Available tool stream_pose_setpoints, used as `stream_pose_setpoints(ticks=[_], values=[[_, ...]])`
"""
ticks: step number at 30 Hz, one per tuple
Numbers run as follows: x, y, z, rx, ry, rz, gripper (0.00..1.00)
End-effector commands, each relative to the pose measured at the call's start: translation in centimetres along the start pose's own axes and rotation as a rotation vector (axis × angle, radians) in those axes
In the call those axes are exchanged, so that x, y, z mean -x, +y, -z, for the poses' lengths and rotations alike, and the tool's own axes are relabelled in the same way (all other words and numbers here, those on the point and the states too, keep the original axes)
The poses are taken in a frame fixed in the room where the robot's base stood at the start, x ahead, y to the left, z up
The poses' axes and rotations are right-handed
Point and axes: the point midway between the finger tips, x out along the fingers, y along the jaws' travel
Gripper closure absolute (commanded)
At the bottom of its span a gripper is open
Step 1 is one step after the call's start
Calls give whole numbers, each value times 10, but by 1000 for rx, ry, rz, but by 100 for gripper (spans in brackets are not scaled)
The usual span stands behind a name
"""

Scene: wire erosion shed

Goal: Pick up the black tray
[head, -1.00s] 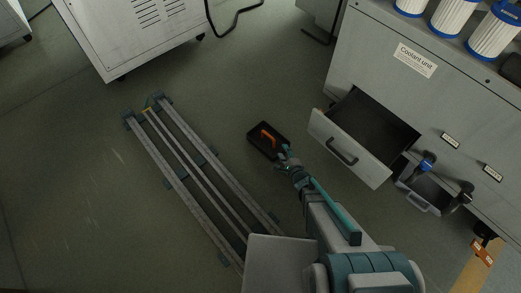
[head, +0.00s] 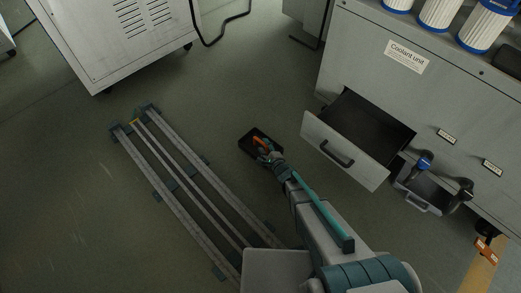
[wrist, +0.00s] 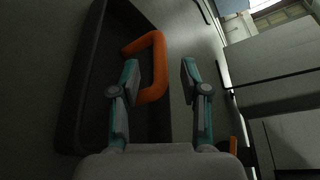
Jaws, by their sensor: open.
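My gripper (head: 266,153) is over the tray's near part. In the wrist view my gripper (wrist: 159,78) is open, with one fingertip on each side of the handle. The fingers look apart from the handle, and I cannot tell how deep they reach around it.
A large open drawer (head: 343,151) of the coolant unit (head: 367,60) juts out to the right. Floor rails (head: 181,170) run along the left. A grey cabinet (head: 116,35) stands upper left. The floor above the tray is clear.

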Motion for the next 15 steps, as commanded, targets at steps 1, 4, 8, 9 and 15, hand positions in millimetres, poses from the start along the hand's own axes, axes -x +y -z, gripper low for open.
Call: stream_pose_setpoints(ticks=[1,4,8,9,15], values=[[-11,4,2,1,-2,1,54],[-22,3,1,1,-2,0,54],[-26,1,0,0,0,0,54],[-26,1,0,0,0,0,54],[-25,0,0,0,0,0,68]])
